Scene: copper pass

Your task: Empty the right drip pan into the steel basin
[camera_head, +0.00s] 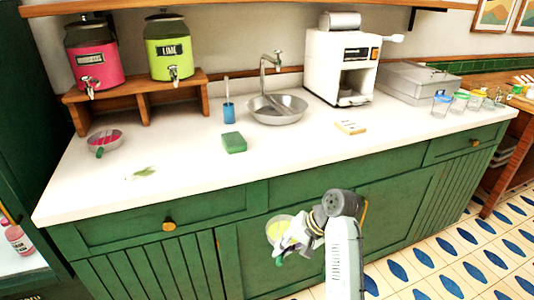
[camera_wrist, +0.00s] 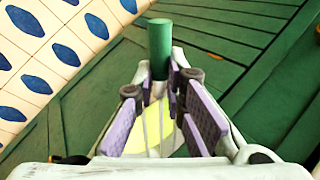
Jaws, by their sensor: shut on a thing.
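My gripper (camera_head: 288,240) is shut on the green handle (camera_wrist: 160,48) of the right drip pan (camera_head: 270,231). The pan is round, with a pale rim and yellow-green inside. It is in front of the green cabinet doors, below the counter's front edge; my gripper partly hides it. Yellow-green also shows between the fingers in the wrist view (camera_wrist: 188,136). I cannot tell how level the pan is. The steel basin (camera_head: 278,118) is a round bowl on the counter under a tap, above and behind my gripper.
A pan with pink contents (camera_head: 105,146) sits below the pink dispenser (camera_head: 94,64). The lime dispenser (camera_head: 168,58) stands beside it. A green sponge (camera_head: 234,142), brush in a blue cup (camera_head: 229,112) and a pale-green spill (camera_head: 142,173) are left of the basin. A white machine (camera_head: 326,62) stands right.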

